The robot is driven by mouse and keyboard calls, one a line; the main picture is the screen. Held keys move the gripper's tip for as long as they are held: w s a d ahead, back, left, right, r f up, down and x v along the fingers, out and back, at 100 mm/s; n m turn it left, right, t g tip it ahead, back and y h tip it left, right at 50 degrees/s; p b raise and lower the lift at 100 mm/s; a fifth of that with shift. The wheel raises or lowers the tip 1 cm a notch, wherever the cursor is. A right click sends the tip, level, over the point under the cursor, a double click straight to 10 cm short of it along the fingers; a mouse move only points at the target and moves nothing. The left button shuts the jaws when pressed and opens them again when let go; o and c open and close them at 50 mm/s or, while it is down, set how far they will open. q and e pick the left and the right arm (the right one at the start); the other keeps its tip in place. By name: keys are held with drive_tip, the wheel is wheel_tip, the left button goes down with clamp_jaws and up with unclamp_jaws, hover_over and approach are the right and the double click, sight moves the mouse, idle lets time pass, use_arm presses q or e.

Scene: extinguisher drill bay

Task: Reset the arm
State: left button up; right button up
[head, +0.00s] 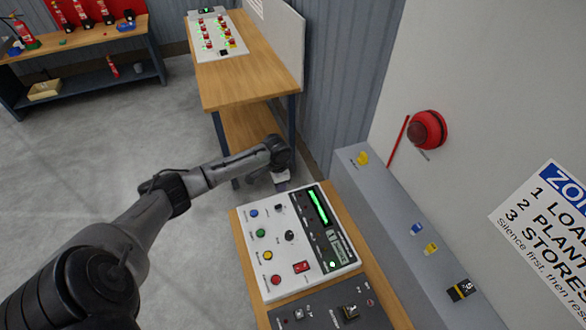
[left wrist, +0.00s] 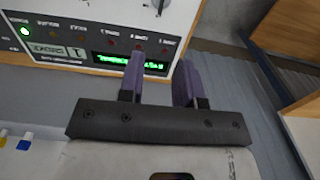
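My left arm (head: 190,188) reaches in from the left in the head view. Its gripper (head: 282,184) hangs just beyond the far end of the white control panel (head: 268,243). In the left wrist view the two purple fingers of the left gripper (left wrist: 162,65) stand apart with nothing held between them. They overlap the view of the panel's lit green display (left wrist: 130,62); I cannot tell that they touch anything. My right arm and gripper are not in view.
A dark switch box (head: 330,312) sits nearer than the panel. A grey ledge (head: 385,215) with small tags runs beside a wall with a red bell (head: 427,130). A wooden table (head: 245,75) and a red-backed bench (head: 75,45) stand farther back. The floor at left is clear.

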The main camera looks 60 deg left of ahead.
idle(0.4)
use_arm(q)
drive_tip(key=w+d+r+m+t+y, duration=0.1)
drive_tip(key=w+d+r+t+y, duration=0.1)
drive_tip(key=d+r, duration=0.25)
drive_tip(key=w+d+r+t+y, duration=0.2)
drive_tip(key=w+d+r+t, duration=0.1)
drive_tip(key=r, duration=0.3)
drive_tip(key=s+d+r+m+t+p, duration=0.1)
drive_tip(key=s+d+r+t+p, duration=0.2)
drive_tip(key=d, duration=0.7)
drive_tip(key=s+d+r+n+h+p, duration=0.1)
drive_tip(key=s+d+r+h+p, duration=0.15)
drive_tip(key=s+d, duration=0.8)
drive_tip(key=s+d+f+g+h, duration=0.1)
drive_tip(key=s+f+g, duration=0.1)
drive_tip(key=s, duration=0.5)
drive_tip(key=s+d+f+n+g+p, duration=0.1)
drive_tip(key=s+d+f+g, duration=0.1)
drive_tip(key=s+f, duration=0.3)
drive_tip(key=s, duration=0.3)
drive_tip(key=shift+s+n+h, duration=0.3)
drive_tip(key=shift+h, duration=0.05)
